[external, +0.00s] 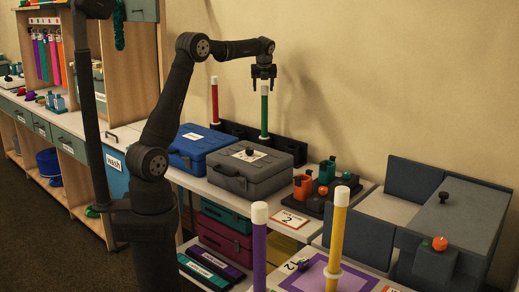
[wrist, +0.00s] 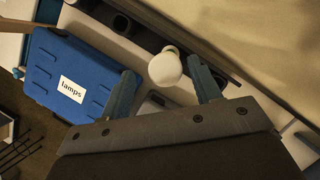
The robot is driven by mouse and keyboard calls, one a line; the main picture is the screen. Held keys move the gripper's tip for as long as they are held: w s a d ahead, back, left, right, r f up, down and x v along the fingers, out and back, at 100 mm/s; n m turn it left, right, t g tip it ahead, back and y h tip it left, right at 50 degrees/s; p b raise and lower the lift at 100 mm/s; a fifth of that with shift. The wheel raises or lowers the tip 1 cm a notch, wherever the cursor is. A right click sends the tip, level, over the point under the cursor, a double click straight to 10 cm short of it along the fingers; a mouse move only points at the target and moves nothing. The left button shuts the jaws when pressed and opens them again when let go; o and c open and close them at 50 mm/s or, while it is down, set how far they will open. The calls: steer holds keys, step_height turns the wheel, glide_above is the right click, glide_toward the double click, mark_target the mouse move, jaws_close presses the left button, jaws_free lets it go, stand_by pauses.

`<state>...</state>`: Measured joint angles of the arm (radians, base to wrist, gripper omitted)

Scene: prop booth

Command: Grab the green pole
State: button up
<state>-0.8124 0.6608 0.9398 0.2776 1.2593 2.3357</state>
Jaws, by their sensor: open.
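The green pole (external: 264,115) with a white cap stands upright in a black rack (external: 288,147) at the back of the table. My gripper (external: 264,86) is open and points down at the top of this pole. In the wrist view, a round white cap (wrist: 165,68) shows between the two spread fingers of my gripper (wrist: 164,78), slightly beyond their tips. The green shaft is hidden there. I cannot tell whether the fingers touch the cap.
A red pole (external: 215,103) stands to the left in the same rack. A blue case (external: 187,153) labelled "lamps" and a grey case (external: 232,180) lie in front. A purple pole (external: 259,250) and a yellow pole (external: 338,235) stand nearer the camera. The wall is close behind.

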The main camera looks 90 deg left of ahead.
mark_target(264, 96)
steer(key=x, duration=0.5)
steer(key=shift+w+d+f, duration=0.1)
steer(key=shift+w+f, duration=0.25)
steer(key=shift+f, duration=0.05)
jaws_close()
